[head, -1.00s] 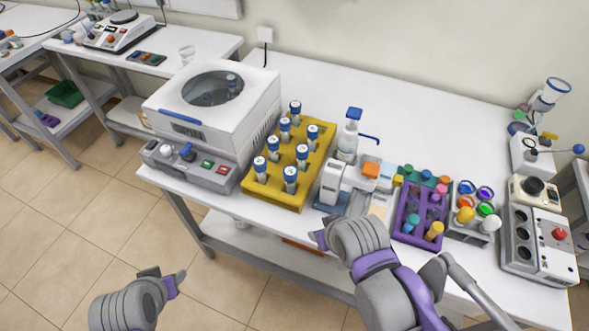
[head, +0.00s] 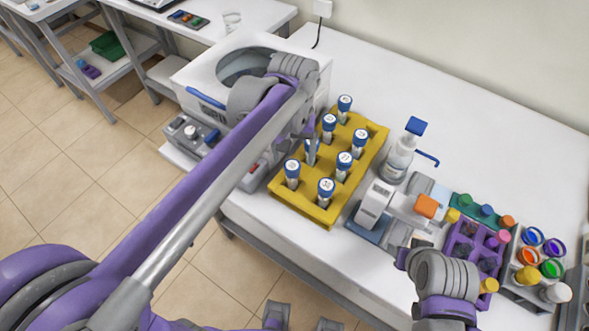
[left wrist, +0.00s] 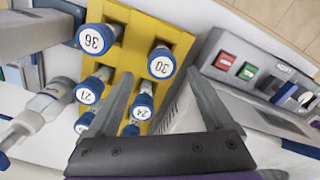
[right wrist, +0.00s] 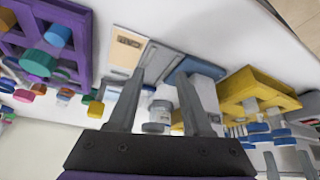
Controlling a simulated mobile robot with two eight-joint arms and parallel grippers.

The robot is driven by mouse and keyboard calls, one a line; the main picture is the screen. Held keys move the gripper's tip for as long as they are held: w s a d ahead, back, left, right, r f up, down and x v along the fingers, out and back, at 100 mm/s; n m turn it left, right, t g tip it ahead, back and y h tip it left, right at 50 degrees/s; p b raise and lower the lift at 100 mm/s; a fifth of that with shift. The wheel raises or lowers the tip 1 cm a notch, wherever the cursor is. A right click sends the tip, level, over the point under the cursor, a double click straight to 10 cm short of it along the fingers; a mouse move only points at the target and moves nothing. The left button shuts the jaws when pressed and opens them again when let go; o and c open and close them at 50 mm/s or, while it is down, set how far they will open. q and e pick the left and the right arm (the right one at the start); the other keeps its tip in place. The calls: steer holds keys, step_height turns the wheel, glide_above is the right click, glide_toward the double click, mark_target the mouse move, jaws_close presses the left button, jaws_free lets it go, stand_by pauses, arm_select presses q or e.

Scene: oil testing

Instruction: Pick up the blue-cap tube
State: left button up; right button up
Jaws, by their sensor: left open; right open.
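Several blue-cap tubes stand upright in a yellow rack (head: 283,197), with numbers on their white-topped caps. In the head view, one tube (head: 326,185) is at the near corner and another (head: 345,102) at the far end. My left gripper (head: 309,140) is over the rack's left side and hides part of it. In the left wrist view it is open and empty, with cap 20 (left wrist: 161,64) and cap 22 (left wrist: 141,111) showing between its fingers. Cap 36 (left wrist: 97,38) is to the left. My right gripper (right wrist: 163,85) is open and empty, near the purple rack (head: 462,247).
A white centrifuge (head: 205,70) stands left of the yellow rack, under my left arm. A wash bottle (head: 399,157) and a white device with an orange block (head: 426,206) are to the right. The back of the table is clear.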

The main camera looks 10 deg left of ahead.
mark_target(293, 165)
arm_select(q)
steer(key=f, duration=0.3)
steer(key=shift+s+f, duration=0.1)
steer(key=shift+s, duration=0.15)
steer(key=shift+a+f, duration=0.15)
steer(key=shift+f, duration=2.5)
jaws_close()
steer(key=shift+r, duration=0.1)
